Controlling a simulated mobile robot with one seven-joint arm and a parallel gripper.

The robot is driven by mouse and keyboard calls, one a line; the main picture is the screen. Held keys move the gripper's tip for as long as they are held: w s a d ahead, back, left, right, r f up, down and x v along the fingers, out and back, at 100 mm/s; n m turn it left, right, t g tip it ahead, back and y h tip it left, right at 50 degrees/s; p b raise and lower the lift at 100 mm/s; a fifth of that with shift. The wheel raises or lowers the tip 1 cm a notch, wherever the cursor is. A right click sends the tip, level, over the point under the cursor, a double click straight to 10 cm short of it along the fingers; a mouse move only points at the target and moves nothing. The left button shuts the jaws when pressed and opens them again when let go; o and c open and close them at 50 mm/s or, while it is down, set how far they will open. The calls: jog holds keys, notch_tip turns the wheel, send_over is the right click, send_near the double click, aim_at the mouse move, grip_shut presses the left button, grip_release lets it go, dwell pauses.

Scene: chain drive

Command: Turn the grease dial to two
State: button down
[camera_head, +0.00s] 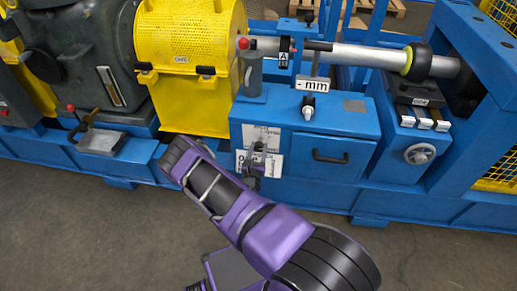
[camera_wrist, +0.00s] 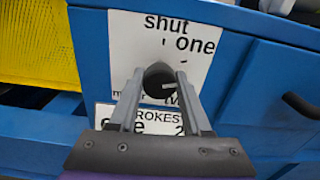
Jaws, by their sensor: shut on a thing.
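The grease dial is a dark round knob (camera_wrist: 158,74) on a white plate (camera_wrist: 135,50) on a blue cabinet front. The plate reads "shut" at the top, "one" at the upper right, and partly hidden words lower down. My gripper (camera_wrist: 160,80) is shut on the knob, one finger on each side. A small pale mark shows on the knob between the fingers, but I cannot tell clearly which setting it points to. In the head view the plate (camera_head: 262,132) is partly covered by my gripper (camera_head: 257,155).
A second white label (camera_wrist: 105,112) with "STROKES" sits below the plate, partly hidden. A black drawer handle (camera_head: 330,157) is to the right. A yellow guard (camera_head: 196,105) stands at the left.

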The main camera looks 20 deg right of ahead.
jog(key=m+p, duration=0.2)
jog(key=m, duration=0.5)
jog(key=m+p, duration=0.2)
jog(key=m, duration=0.4)
jog(key=shift+s+f+m, duration=0.1)
jog(key=shift+m, duration=0.2)
dwell(0.3)
jog(key=shift+c, duration=1.8)
grip_release()
jog(key=shift+a, duration=0.1)
